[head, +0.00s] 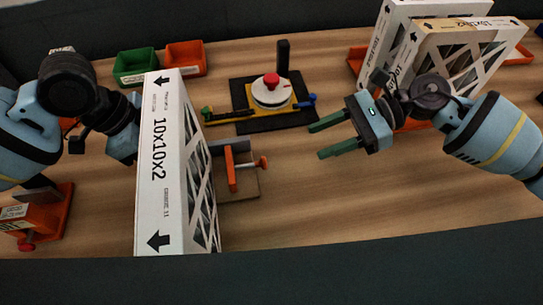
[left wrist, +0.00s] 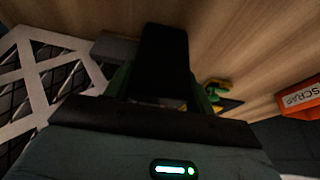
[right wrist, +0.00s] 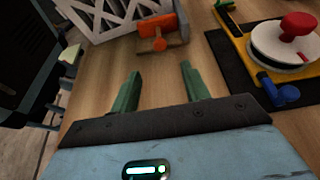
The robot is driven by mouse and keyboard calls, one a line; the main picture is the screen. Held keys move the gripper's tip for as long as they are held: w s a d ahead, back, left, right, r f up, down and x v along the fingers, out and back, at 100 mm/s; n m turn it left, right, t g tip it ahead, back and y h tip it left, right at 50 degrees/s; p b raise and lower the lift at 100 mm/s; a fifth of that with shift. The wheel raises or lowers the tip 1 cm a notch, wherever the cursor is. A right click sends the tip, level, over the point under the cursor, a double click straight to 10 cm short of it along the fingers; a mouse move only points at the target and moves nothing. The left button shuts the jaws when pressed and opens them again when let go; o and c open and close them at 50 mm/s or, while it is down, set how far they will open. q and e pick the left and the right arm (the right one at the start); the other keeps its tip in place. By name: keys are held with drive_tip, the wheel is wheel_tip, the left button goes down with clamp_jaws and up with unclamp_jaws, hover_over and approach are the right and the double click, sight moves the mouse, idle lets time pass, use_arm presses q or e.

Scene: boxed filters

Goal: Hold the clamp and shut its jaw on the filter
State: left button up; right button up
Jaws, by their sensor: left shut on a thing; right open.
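The white filter (head: 165,190), marked 10x10x2, stands upright on the table left of centre. The clamp, with its orange jaw (head: 231,168), grey bar and orange knob (head: 262,162), sits at the filter's right side. A gap shows between jaw and filter in the head view. The clamp also shows in the right wrist view (right wrist: 160,43). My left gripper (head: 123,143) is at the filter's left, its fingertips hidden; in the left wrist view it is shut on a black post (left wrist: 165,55). I cannot see whether this post joins the clamp. My right gripper (head: 316,141) is open and empty, right of the clamp.
A black fixture (head: 271,121) with a red-knobbed white disc stands behind the clamp. Green (head: 134,67) and orange bins (head: 186,58) are at the back left. More filters (head: 440,60) stand at the back right. The table front between clamp and right arm is clear.

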sight(272, 170)
drive_tip(key=x, duration=1.2)
drive_tip(key=shift+d, duration=0.1)
clamp_jaws()
